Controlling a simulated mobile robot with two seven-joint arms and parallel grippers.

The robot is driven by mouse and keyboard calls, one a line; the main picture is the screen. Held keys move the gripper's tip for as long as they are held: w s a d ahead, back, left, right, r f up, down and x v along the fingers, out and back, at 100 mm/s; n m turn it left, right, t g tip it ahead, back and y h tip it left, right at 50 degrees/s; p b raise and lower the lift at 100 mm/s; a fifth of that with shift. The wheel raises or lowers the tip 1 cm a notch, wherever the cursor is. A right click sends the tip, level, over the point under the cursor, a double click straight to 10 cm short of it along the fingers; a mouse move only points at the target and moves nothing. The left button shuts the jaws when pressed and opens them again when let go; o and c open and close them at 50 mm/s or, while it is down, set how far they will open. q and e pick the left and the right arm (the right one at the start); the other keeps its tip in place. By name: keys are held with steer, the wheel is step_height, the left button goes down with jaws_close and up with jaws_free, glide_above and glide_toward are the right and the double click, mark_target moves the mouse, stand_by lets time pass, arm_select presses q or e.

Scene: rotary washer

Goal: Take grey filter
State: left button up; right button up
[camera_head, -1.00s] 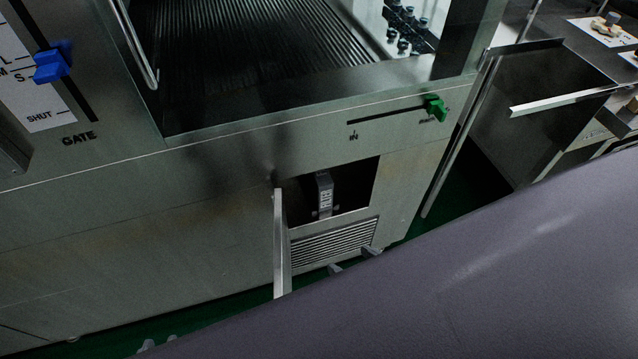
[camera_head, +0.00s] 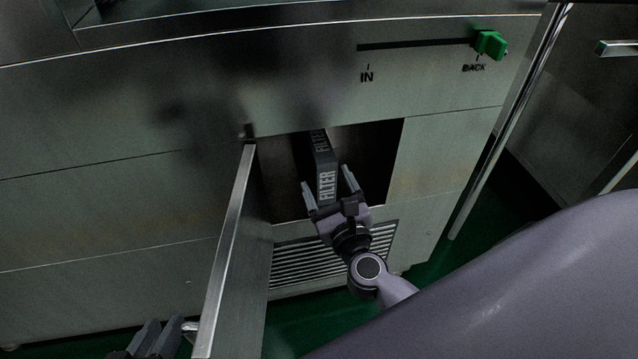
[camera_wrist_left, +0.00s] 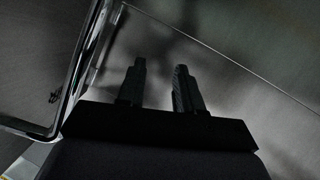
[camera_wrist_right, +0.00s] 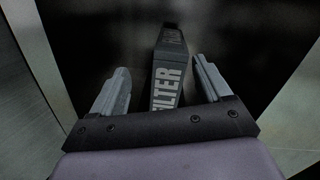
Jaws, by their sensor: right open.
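The grey filter (camera_head: 325,172), a dark grey block with "FILTER" lettering, stands in the open dark compartment in the washer's front. My right gripper (camera_head: 328,184) is open at the compartment mouth, one finger on each side of the filter's near end. In the right wrist view the filter (camera_wrist_right: 168,75) runs between the open fingers (camera_wrist_right: 160,82), with gaps visible on both sides. My left gripper (camera_head: 148,335) is low at the bottom left of the head view, left of the open door. In the left wrist view its fingers (camera_wrist_left: 160,80) are apart with nothing between them.
The compartment door (camera_head: 228,255) stands swung open on the left of the opening. A vent grille (camera_head: 320,258) lies below. A green slider (camera_head: 489,43) sits at BACK above right. A metal handle (camera_wrist_left: 85,75) shows in the left wrist view.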

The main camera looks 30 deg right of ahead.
mark_target(327, 181)
steer(key=f+m, duration=0.1)
steer(key=f+m+b, duration=0.1)
steer(key=w+d+f+m+g+h, duration=0.1)
steer(key=shift+d+f+m+b, duration=0.1)
steer(key=shift+f+m+b, duration=0.05)
steer(key=shift+m+b, duration=0.25)
steer(key=shift+w+d, duration=0.15)
steer(key=shift+w, duration=0.4)
steer(key=shift+b+x, duration=0.75)
steer(key=shift+x, duration=2.35)
steer(key=c, duration=1.2)
steer(key=shift+s+r, duration=0.1)
steer(key=shift+r, duration=0.15)
